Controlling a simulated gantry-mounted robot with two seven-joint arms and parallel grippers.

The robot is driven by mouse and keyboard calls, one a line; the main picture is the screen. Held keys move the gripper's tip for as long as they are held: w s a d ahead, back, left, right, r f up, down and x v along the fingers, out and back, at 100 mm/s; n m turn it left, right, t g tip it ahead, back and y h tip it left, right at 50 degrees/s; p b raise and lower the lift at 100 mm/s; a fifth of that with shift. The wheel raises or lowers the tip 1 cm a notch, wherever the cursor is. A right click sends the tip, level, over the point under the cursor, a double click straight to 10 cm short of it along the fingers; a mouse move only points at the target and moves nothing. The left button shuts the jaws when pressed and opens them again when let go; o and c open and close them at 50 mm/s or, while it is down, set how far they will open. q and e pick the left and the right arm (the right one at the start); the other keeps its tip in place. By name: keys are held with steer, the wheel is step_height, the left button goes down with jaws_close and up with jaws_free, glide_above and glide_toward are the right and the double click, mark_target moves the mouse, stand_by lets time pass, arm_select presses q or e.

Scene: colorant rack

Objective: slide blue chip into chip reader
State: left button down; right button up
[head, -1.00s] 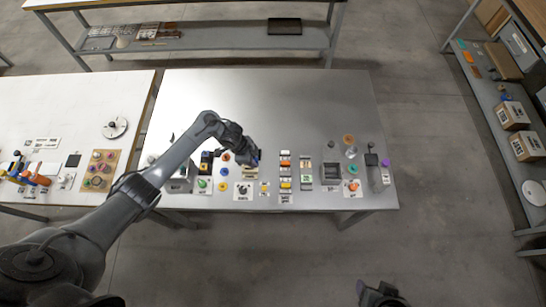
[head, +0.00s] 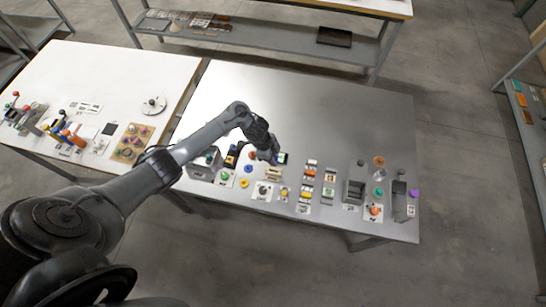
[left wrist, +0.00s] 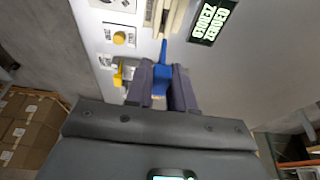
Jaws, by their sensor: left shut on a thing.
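My left gripper (head: 274,160) is over the steel table, at the beige chip reader (head: 265,171). In the left wrist view its two fingers (left wrist: 162,90) are closed on the blue chip (left wrist: 161,80). The chip's narrow end points up the picture to the end of the beige reader (left wrist: 172,17) and seems to meet it. I cannot tell how deep it sits. Beside the reader, a dark display (left wrist: 212,20) shows bright greenish lettering. The display also shows in the head view (head: 282,158). My right gripper is not in view.
A yellow button (left wrist: 119,38) and a small yellow part (left wrist: 121,72) lie left of the fingers in the wrist view. A row of coloured blocks (head: 308,180) and a dark box (head: 353,191) stand to the right. The table's far half is clear.

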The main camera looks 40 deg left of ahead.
arm_select(q)
steer(key=shift+f+b, duration=1.85)
steer(key=shift+f, duration=0.95)
steer(key=shift+p, duration=0.45)
steer(key=shift+f+b, duration=0.3)
steer(key=shift+f+b, duration=1.05)
steer(key=shift+f, duration=0.3)
steer(key=c, duration=0.9)
jaws_free()
